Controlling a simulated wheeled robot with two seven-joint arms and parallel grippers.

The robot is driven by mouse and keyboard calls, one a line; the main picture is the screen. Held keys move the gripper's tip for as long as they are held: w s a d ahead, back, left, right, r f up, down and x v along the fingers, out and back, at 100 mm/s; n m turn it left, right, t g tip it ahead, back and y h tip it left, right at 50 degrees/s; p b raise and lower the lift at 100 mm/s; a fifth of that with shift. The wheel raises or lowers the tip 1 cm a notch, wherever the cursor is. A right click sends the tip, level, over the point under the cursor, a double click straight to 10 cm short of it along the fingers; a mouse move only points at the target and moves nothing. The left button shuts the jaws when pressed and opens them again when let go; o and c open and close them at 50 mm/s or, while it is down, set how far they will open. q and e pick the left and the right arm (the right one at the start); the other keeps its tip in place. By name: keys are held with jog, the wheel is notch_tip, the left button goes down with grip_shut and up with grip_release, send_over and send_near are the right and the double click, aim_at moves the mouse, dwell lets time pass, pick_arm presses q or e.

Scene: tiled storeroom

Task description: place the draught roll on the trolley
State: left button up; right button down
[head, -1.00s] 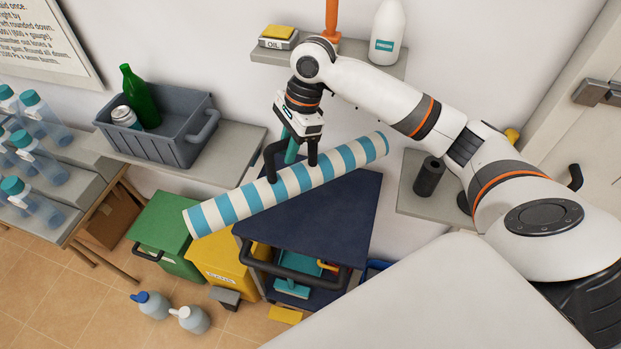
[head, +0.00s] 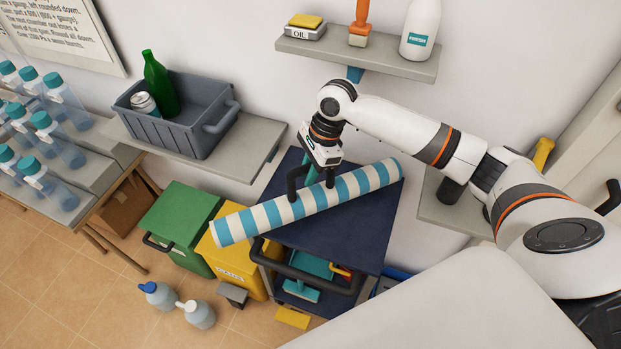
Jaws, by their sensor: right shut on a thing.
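The draught roll (head: 299,207) is a long blue-and-white striped cylinder, lying diagonally across the view. My right gripper (head: 325,188) is shut on it near its middle, from above. The roll is over the dark blue top of the trolley (head: 282,184). Its left end reaches past the trolley, over the yellow bin. I cannot tell whether the roll touches the trolley top. The trolley has a dark handle at its front and a lower shelf with teal items. My left gripper is not in view.
A grey shelf with a grey crate (head: 187,132) stands behind on the left. Green (head: 172,220) and yellow (head: 222,258) bins stand left of the trolley. Two spray bottles (head: 198,314) are on the floor. A wall shelf (head: 360,58) hangs above, holding a white bottle.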

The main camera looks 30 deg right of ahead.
aim_at(304, 196)
jog(key=shift+f, duration=1.65)
jog(key=c, duration=1.3)
grip_release()
jog(key=shift+f, duration=0.15)
jog(key=shift+r, duration=0.2)
jog(key=b+v, duration=0.1)
jog(key=v, duration=1.1)
jog(key=shift+s, duration=0.1)
jog(key=shift+f, duration=0.1)
